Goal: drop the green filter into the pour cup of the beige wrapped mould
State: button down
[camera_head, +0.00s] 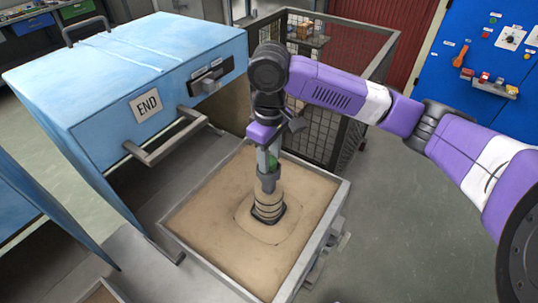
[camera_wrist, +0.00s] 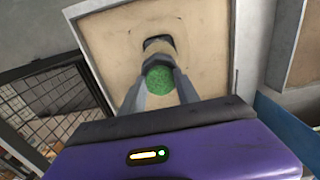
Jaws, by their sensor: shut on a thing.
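The beige wrapped mould (camera_head: 268,204) with dark bands stands in the sand of a metal-rimmed box in the head view. It also shows in the wrist view (camera_wrist: 159,46), partly hidden behind the filter and fingers. My gripper (camera_head: 267,178) points down over the mould, with its fingertips close above the mould's top. It is shut on the green filter (camera_wrist: 159,79), a round, rough-looking disc between the fingers. Only a small bit of the green filter (camera_head: 273,161) shows in the head view. The inside of the pour cup is hidden.
The sand box (camera_head: 182,246) has a raised metal rim. A blue furnace-like unit (camera_head: 95,125) marked END, with a bar handle (camera_head: 165,148), stands close on the left. A wire-mesh cage (camera_head: 335,140) stands behind. Open floor lies to the right.

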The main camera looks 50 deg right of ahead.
aim_at(270, 161)
jog(key=c, duration=0.8)
grip_release()
jog(key=shift+r, duration=0.1)
notch_tip(270, 161, up, 8)
jog(key=shift+f, duration=0.15)
jog(key=shift+w, duration=0.1)
